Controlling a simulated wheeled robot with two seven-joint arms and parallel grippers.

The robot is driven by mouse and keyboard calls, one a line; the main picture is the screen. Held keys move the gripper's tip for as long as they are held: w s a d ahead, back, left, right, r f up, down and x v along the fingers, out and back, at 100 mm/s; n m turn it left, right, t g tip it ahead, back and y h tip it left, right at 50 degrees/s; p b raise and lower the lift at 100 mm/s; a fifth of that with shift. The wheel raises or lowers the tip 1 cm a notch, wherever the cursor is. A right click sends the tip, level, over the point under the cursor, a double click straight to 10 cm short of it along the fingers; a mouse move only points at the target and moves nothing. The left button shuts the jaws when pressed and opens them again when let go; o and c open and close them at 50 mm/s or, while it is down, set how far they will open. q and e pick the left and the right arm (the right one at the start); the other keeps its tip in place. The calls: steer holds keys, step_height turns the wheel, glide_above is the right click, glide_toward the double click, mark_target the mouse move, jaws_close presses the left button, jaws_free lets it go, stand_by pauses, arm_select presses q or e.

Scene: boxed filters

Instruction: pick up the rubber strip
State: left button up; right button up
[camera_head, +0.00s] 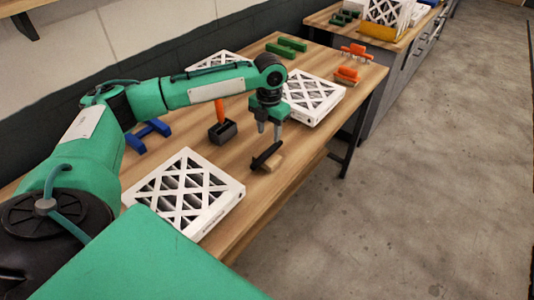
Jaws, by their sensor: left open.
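A black strip (265,156), which looks like the rubber strip, lies tilted against a small tan block (273,164) near the front edge of the wooden table. My left gripper (269,132) is open and points down just above and behind the strip. Its fingers look empty and apart from the strip. My right gripper is not in view.
White-framed filters (232,207) (312,99) lie on the table (250,222) on both sides of the strip. A dark box (222,132) with an orange-handled tool stands to the left.

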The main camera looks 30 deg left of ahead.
mark_target(267, 153)
arm_select(q)
step_height(267, 153, down, 3)
steer(key=shift+r, duration=0.1)
steer(key=f+p, duration=0.1)
steer(key=f, duration=0.2)
steer(key=f+p, duration=0.1)
steer(key=f, duration=0.1)
steer(key=shift+s+a+p, duration=0.2)
steer(key=shift+a+p, duration=0.05)
steer(key=shift+p, duration=0.05)
steer(key=shift+f, duration=0.2)
jaws_close()
